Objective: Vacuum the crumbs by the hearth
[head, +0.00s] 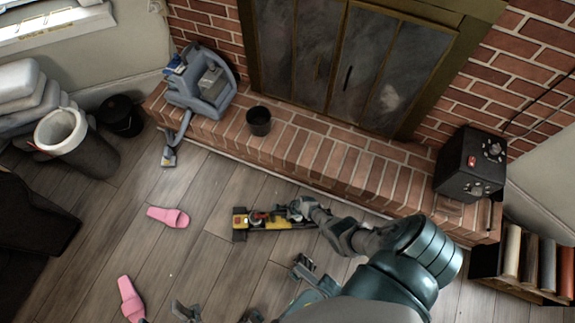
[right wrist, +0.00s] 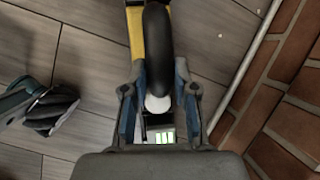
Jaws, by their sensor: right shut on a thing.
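A yellow and black handheld vacuum (head: 270,223) is held low over the floor in front of the hearth, its nose to the left. My right gripper (head: 297,208) is shut on its dark handle. In the right wrist view the handle (right wrist: 157,45) runs between my blue fingers (right wrist: 158,80), with a lit green indicator (right wrist: 164,137) near the palm. Whether the nose touches the floor I cannot tell. A few tiny pale specks, perhaps crumbs (right wrist: 220,35), lie on the floorboards. My left gripper (head: 217,314) shows only as two spread fingers at the bottom edge, apparently empty.
The brick hearth (head: 340,160) carries a grey-blue machine with a hose (head: 205,85), a black pot (head: 259,121) and a black box (head: 470,165). Pink slippers (head: 168,217) lie on the floor. A bin (head: 85,150) stands left; books (head: 530,255) stand right.

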